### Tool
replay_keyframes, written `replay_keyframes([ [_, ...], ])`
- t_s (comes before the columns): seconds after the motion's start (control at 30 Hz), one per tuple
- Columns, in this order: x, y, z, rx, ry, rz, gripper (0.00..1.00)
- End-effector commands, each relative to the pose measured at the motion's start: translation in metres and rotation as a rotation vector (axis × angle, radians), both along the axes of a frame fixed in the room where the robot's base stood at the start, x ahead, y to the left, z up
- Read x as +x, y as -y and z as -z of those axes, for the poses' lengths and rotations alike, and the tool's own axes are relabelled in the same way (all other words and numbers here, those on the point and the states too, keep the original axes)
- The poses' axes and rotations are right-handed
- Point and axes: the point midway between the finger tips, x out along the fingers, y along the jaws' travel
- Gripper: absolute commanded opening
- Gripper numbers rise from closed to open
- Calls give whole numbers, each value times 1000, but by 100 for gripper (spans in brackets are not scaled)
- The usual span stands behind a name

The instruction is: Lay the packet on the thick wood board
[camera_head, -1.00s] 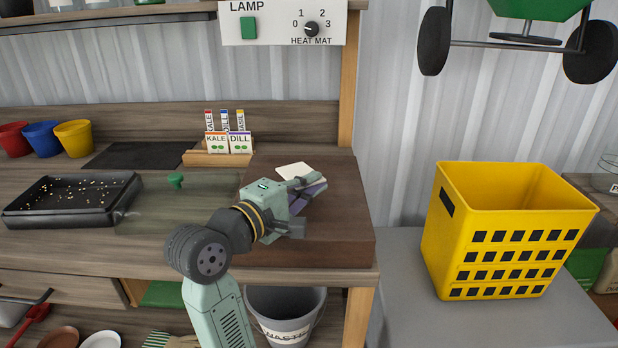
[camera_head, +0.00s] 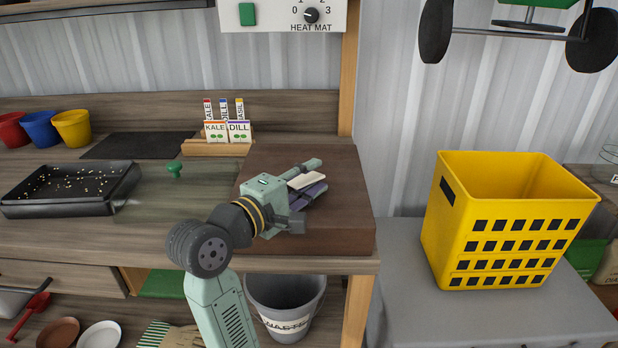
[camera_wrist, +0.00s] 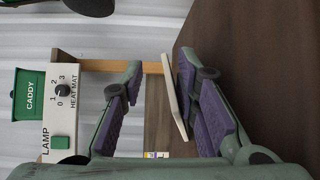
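The packet (camera_head: 307,180) is a thin, cream, flat piece between the fingers of my gripper (camera_head: 308,180), over the thick wood board (camera_head: 345,222). The board is a dark brown block at the right end of the bench. In the wrist view the packet (camera_wrist: 175,98) shows nearly edge-on, close to the right-hand finger, with a clear gap to the left-hand finger. My gripper (camera_wrist: 165,108) is open, its purple pads apart. The dark board (camera_wrist: 255,85) fills the right of that view. Whether the packet touches the lower finger or the board, I cannot tell.
A wooden rack (camera_head: 215,149) with several seed packets stands behind the board's left side. A black seed tray (camera_head: 70,207) and a glass-like sheet (camera_head: 180,205) lie to the left. A yellow crate (camera_head: 505,230) stands on the grey table to the right. The board's right part is clear.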

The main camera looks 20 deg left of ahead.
Motion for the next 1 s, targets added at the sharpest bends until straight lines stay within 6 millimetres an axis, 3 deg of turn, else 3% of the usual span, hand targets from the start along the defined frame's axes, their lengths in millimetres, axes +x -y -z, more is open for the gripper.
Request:
replay_keyframes([
  [0.27,-6,-3,0,0,1,-2,28],
  [0.7,-84,-34,-3,0,1,-5,28],
  [1.0,-112,-43,-4,0,0,-1,28],
])
